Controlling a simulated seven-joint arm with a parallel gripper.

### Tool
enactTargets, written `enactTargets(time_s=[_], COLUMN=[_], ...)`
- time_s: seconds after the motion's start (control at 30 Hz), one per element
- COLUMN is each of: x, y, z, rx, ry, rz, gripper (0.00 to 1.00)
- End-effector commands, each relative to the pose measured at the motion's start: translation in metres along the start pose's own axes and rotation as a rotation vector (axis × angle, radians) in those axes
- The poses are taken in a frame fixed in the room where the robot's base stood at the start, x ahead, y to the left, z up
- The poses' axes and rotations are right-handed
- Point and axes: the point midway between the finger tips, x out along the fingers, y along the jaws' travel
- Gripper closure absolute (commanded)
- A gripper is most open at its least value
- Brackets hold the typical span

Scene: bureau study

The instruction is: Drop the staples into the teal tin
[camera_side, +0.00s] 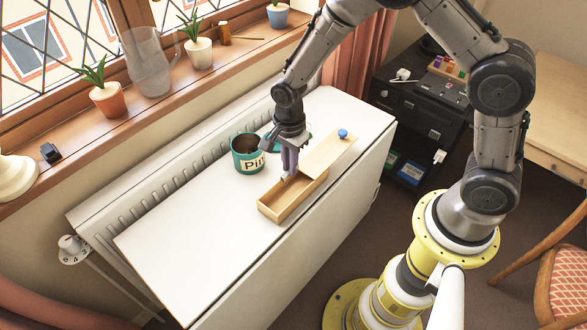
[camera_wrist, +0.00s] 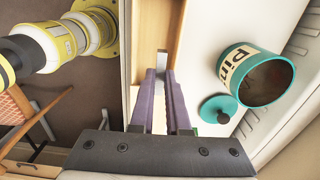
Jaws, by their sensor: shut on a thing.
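The teal tin (camera_side: 248,160), lettered "Pin", stands upright and open on the white surface, left of my gripper (camera_side: 289,174). The wrist view shows the tin (camera_wrist: 232,62) at the right, its dark inside visible. Its teal lid (camera_wrist: 214,110) with a dark knob lies beside it. My gripper (camera_wrist: 162,72) has its purple fingers over the open part of a wooden box (camera_side: 283,212). They are shut on a small grey piece, apparently the staples (camera_wrist: 161,60), at the fingertips. In the side view the fingers hide this piece.
The box's wooden sliding lid (camera_side: 328,152), with a blue knob (camera_side: 342,134), is drawn partly back. The white surface (camera_side: 190,222) is clear at the left. A windowsill with potted plants (camera_side: 107,98) and a glass jug (camera_side: 148,65) runs behind.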

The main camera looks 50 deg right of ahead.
Motion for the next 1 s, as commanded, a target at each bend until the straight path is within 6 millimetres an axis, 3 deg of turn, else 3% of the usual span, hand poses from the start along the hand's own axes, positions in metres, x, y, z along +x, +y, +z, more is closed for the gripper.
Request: enactTargets(time_s=[0.3,0.5,0.67,1.0], x=[-0.052,-0.072,-0.072,-0.042], y=[-0.100,-0.145,-0.160,-0.159], z=[-0.005,-0.015,-0.020,-0.024], rx=[-0.008,0.006,0.019,0.026], ry=[0.000,0.000,0.000,0.001], rz=[-0.004,0.001,0.003,0.005], gripper=[1.00,1.00,1.00,1.00])
